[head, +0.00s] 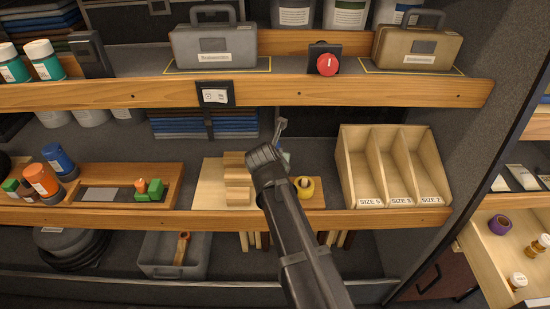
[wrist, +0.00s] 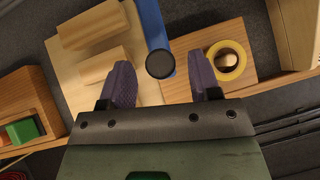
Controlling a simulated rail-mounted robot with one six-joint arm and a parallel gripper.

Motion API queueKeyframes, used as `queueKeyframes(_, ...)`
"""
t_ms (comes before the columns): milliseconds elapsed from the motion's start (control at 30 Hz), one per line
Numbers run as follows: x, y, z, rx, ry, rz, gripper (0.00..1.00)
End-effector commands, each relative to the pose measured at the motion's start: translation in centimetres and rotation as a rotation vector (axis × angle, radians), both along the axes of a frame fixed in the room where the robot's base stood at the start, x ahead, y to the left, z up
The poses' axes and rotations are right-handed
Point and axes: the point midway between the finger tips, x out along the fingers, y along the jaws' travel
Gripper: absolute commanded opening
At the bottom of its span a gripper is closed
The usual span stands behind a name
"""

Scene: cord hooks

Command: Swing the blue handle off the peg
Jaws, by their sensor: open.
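The blue handle (wrist: 151,25) shows in the wrist view as a bar coming down from the top edge, with a dark round end towards me. My gripper (wrist: 164,82) is open, its two purple-grey fingers apart, one on each side of the handle's line. The handle's end lies between and slightly beyond the fingertips, with a gap on both sides. I cannot make out the peg that bears it; the handle's upper part is out of frame. In the head view my arm hides most of this spot.
A yellow ring (wrist: 227,60) sits around a peg on a wooden board to the right. Pale wooden blocks (wrist: 103,72) stand on a board to the left. A divided wooden box (head: 347,170) stands right of my arm. The shelf above (head: 130,94) overhangs this area.

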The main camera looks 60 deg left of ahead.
Motion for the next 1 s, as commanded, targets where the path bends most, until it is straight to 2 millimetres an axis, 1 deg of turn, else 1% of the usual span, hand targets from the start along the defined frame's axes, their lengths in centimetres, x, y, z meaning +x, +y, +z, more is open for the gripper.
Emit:
queueKeyframes(33, -0.5, -0.9, 1.7, 0.0, -0.001, 0.001, 0.57)
queueKeyframes(100, -1.2, -2.0, 3.2, 0.0, 0.0, 0.0, 0.57)
queueKeyframes(200, -2.3, -3.5, 5.0, 0.0, 0.0, 0.001, 0.57)
queueKeyframes(300, -3.1, -4.6, 6.2, -0.001, 0.001, 0.0, 0.57)
queueKeyframes(400, -3.5, -5.0, 6.4, -0.001, 0.0, -0.001, 0.57)
queueKeyframes(833, -3.5, -5.0, 6.1, 0.008, 0.013, -0.017, 0.57)
queueKeyframes(867, -3.5, -5.0, 6.1, 0.019, 0.029, -0.036, 0.57)
queueKeyframes(933, -3.5, -5.2, 5.9, 0.054, 0.102, -0.132, 0.57)
queueKeyframes(967, -3.5, -5.5, 5.8, 0.073, 0.151, -0.194, 0.57)
queueKeyframes(1000, -3.6, -6.0, 5.5, 0.1, 0.229, -0.295, 0.57)
